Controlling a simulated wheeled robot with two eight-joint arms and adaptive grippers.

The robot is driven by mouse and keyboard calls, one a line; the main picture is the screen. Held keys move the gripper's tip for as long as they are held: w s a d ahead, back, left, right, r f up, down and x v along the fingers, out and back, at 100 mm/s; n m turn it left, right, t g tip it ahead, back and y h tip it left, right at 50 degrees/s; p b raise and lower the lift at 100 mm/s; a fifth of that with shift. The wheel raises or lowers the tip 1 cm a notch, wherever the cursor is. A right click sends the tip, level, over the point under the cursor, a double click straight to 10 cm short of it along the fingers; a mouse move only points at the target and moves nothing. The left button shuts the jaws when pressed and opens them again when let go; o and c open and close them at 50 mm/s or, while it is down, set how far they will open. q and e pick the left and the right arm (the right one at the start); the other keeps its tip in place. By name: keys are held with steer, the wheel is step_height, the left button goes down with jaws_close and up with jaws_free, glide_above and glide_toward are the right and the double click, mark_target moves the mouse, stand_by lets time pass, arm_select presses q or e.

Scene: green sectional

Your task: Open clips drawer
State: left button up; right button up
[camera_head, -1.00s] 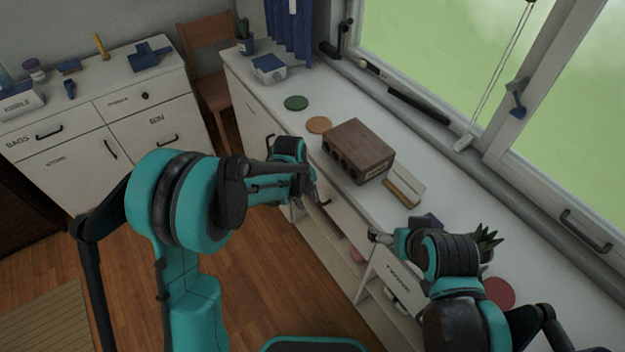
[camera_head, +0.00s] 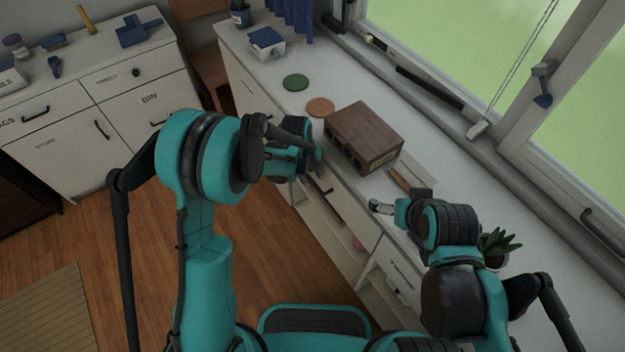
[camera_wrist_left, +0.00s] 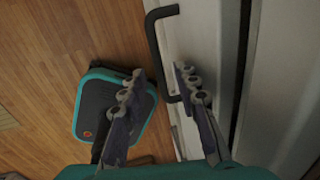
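A white drawer front (camera_wrist_left: 195,35) with a black bar handle (camera_wrist_left: 157,40) shows in the left wrist view; no label on it is readable. My left gripper (camera_wrist_left: 158,84) is open. Its two fingers are on either side of the handle's near end, and I cannot tell whether they touch it. In the head view my left gripper (camera_head: 316,160) is at the front of the long white counter, partly hidden by its own arm. My right gripper (camera_head: 378,207) hovers over the counter's front edge; its finger opening is too small to judge.
A dark wooden box (camera_head: 365,135) stands on the long white counter (camera_head: 340,85), near its front edge. Green (camera_head: 295,82) and orange (camera_head: 320,107) discs and a potted plant (camera_head: 497,245) are also there. A labelled white cabinet (camera_head: 75,130) stands left. Wooden floor lies between.

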arm_select(q)
steer(key=shift+d+f, duration=0.1)
steer(key=shift+f, duration=0.65)
arm_select(e)
steer(key=shift+f, duration=0.25)
arm_select(q)
jaws_close()
arm_select(e)
steer(key=shift+s, duration=0.1)
